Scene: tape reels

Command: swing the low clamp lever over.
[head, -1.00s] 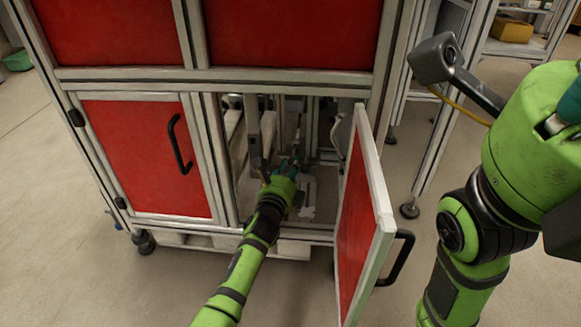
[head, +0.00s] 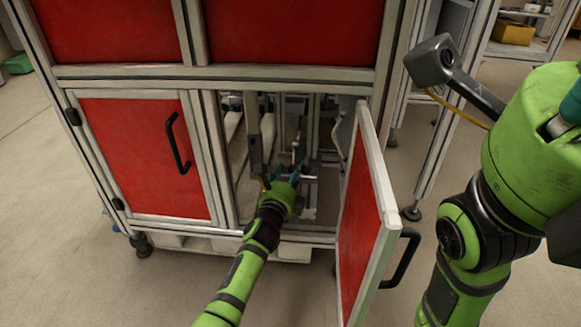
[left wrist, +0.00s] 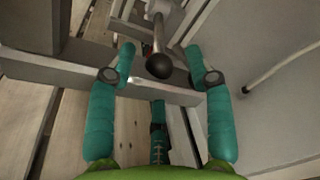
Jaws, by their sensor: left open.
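The clamp lever (left wrist: 158,35) shows in the left wrist view as a thin metal rod ending in a dark ball knob (left wrist: 159,66). My left gripper (left wrist: 160,52) is open, with one teal finger on each side of the knob and visible gaps between them. In the head view my left gripper (head: 287,168) reaches low through the open doorway of the cabinet. The lever is small and hard to make out there. My right arm (head: 530,125) stands at the right edge. Only a teal part of its hand shows, and its fingertips are out of frame.
The open red door (head: 361,220) stands to the right of my left forearm. A closed red door (head: 142,155) is to the left. Metal profiles (left wrist: 65,72) cross close around the fingers, and a pale panel (left wrist: 265,100) rises at the right.

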